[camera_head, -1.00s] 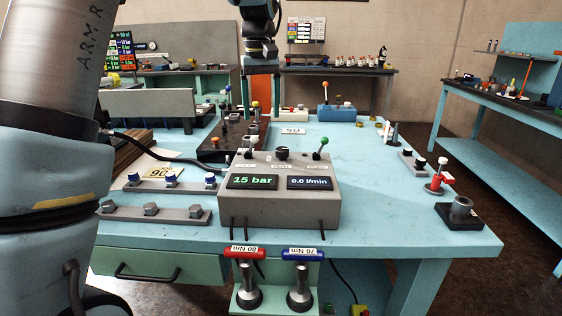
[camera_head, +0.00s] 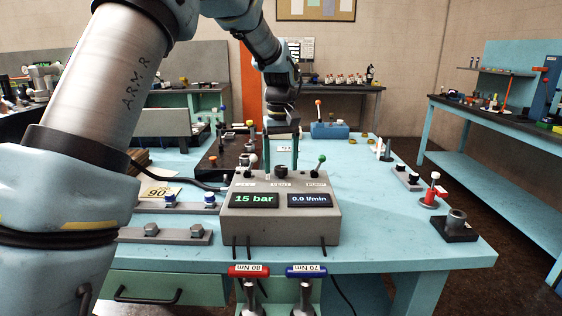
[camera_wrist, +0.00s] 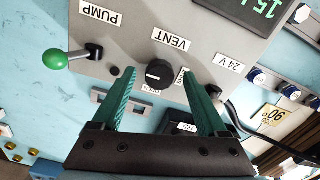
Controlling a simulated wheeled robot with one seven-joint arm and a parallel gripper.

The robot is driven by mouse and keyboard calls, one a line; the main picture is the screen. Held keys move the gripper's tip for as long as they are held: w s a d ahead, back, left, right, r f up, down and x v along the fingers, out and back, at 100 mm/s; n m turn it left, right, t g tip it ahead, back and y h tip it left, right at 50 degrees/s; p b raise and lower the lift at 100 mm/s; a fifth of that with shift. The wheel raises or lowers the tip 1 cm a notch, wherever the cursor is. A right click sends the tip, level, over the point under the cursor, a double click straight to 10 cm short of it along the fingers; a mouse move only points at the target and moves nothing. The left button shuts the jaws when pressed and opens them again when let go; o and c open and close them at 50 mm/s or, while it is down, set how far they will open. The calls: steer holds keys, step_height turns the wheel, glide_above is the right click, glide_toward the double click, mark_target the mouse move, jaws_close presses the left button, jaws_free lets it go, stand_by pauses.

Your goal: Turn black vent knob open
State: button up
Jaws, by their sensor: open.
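The black vent knob (camera_head: 281,171) is a small round knob on the top of the grey control box (camera_head: 250,222). In the wrist view the knob (camera_wrist: 159,73) sits beside the VENT label (camera_wrist: 170,40), between the tips of my two green fingers. My gripper (camera_wrist: 158,78) is open, with a gap on both sides of the knob. In the head view my gripper (camera_head: 281,165) points down at the back of the box. I cannot tell whether the tips are level with the knob.
The green-tipped pump lever (camera_head: 318,165) stands right of the knob. The box's displays read 15 bar (camera_head: 254,200) and 0.0 l/min (camera_head: 309,199).

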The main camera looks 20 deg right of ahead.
steer(key=shift+f, duration=0.2)
jaws_close()
stand_by(0.6)
